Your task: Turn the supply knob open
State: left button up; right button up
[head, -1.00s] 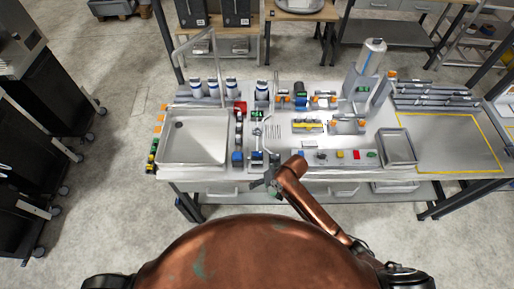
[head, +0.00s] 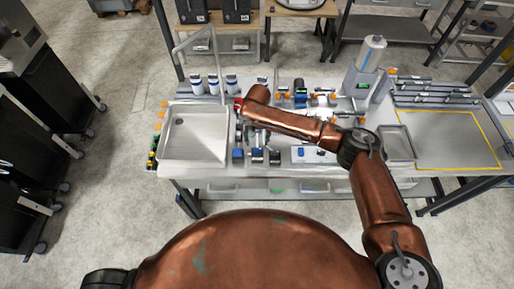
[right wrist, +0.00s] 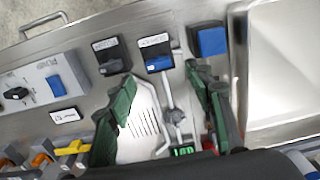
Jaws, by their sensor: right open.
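Small control blocks line the bench's front edge. In the right wrist view a blue-faced block with a white label (right wrist: 157,60) lies just beyond my open fingertips, a black knob block (right wrist: 110,57) beside it on the left and a plain blue block (right wrist: 211,40) on the right. The labels are too small to read, so I cannot tell which is the supply knob. My right gripper (right wrist: 161,76) is open and empty, its green fingers either side of a thin metal rod with a round joint (right wrist: 176,115). My left gripper is out of view.
The steel sink (head: 193,135) lies left of the control blocks. A grey pump box (right wrist: 45,85) stands left in the wrist view. A tall metal cylinder (head: 371,55) and a yellow-outlined area (head: 450,140) are at right.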

aim_at(257, 149)
jog(key=shift+w+d, duration=0.15)
jog(key=shift+w, duration=0.1)
jog(key=shift+f, duration=0.35)
notch_tip(257, 149, down, 7)
jog(key=shift+r+p, duration=0.15)
jog(key=shift+p, duration=0.4)
jog(key=shift+c, duration=0.3)
jog(key=c, duration=1.1)
